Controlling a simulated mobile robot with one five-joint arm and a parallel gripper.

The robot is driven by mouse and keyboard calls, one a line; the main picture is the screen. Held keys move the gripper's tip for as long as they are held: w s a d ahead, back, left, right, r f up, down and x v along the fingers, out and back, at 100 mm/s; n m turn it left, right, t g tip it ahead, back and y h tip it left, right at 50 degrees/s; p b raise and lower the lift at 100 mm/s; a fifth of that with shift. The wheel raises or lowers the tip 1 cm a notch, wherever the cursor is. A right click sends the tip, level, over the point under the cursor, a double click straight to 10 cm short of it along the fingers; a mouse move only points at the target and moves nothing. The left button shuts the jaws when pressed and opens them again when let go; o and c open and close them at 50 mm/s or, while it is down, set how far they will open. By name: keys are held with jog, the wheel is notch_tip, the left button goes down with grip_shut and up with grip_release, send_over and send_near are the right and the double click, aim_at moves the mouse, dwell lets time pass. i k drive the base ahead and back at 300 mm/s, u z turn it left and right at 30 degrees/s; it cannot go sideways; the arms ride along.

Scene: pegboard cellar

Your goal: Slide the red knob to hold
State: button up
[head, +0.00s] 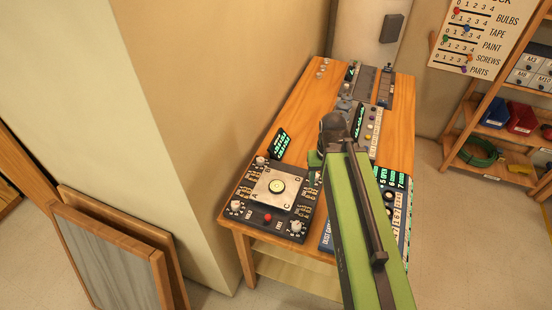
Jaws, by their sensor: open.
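A red knob (267,217) sits at the front middle of a dark control panel (290,228) on the near left of the wooden table. Small labels flank the knob; they are too small to read. My green arm reaches over the table from the front right. My gripper (315,165) is mostly hidden by the arm, to the right of and behind the red knob, apart from it. Its jaws are open and nothing shows between them.
A blue panel (327,236) lies partly under my arm at right. Grey panels with coloured knobs (370,125) stand farther back on the table (300,105). A wall column (190,120) rises close on the left. A shelf (500,140) stands at the right.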

aim_at(268, 217)
jog(key=z, duration=0.25)
jog(key=k, duration=1.35)
jog(key=u, duration=1.3)
jog(key=i, duration=1)
jog(key=u, duration=0.15)
